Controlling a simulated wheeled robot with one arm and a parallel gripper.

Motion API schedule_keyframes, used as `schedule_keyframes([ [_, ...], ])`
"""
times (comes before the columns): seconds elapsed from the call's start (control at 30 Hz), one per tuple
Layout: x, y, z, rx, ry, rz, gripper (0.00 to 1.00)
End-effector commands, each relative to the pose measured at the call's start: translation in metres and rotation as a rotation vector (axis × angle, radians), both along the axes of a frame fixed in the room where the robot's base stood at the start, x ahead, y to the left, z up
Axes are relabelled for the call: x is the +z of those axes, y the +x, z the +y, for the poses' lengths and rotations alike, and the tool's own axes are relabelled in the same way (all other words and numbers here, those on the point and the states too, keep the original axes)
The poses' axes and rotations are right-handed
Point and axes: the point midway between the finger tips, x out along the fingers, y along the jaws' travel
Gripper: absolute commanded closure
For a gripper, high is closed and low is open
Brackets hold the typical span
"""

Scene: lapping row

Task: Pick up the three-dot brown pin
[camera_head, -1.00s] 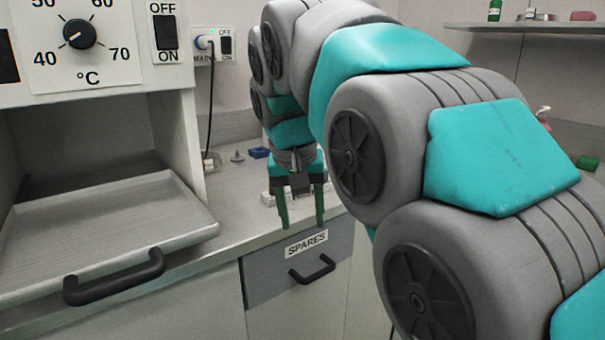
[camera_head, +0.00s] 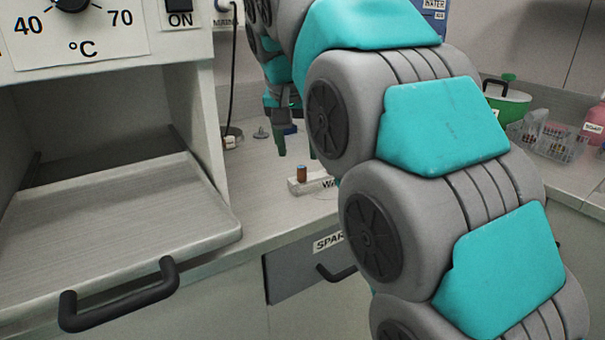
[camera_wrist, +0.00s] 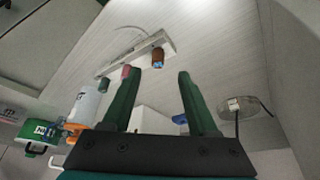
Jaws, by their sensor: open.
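A brown pin (camera_head: 302,173) stands upright in a pale rack (camera_head: 305,186) on the counter, above the drawer labelled SPARES. In the wrist view the brown pin (camera_wrist: 158,56) is near one end of the rack (camera_wrist: 141,57), and a pink-red pin-like piece (camera_wrist: 126,72) shows near the other end. The dots on the brown pin are too small to read. My gripper (camera_head: 297,153) has its green fingers apart and empty, appearing behind the rack in the head view. In the wrist view the brown pin is beyond the fingertips (camera_wrist: 159,74), clear of both. My arm hides the rack's right part.
A tray (camera_head: 120,205) with a black handle juts from the heater cabinet at left. A blue item (camera_head: 290,129) and a small grey piece (camera_head: 261,133) lie behind the rack.

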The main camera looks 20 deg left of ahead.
Motion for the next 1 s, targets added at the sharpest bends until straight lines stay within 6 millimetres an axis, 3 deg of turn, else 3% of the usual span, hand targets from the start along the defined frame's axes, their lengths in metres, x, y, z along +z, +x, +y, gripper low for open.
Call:
schedule_keyframes([
  [0.27, -0.015, 0.006, -0.002, 0.001, -0.001, 0.004, 0.41],
  [0.57, -0.047, 0.018, -0.002, -0.001, -0.005, 0.005, 0.41],
  [0.8, -0.049, 0.020, -0.002, -0.001, -0.002, 0.002, 0.41],
  [1.0, -0.049, 0.020, -0.002, 0.000, -0.001, 0.002, 0.61],
])
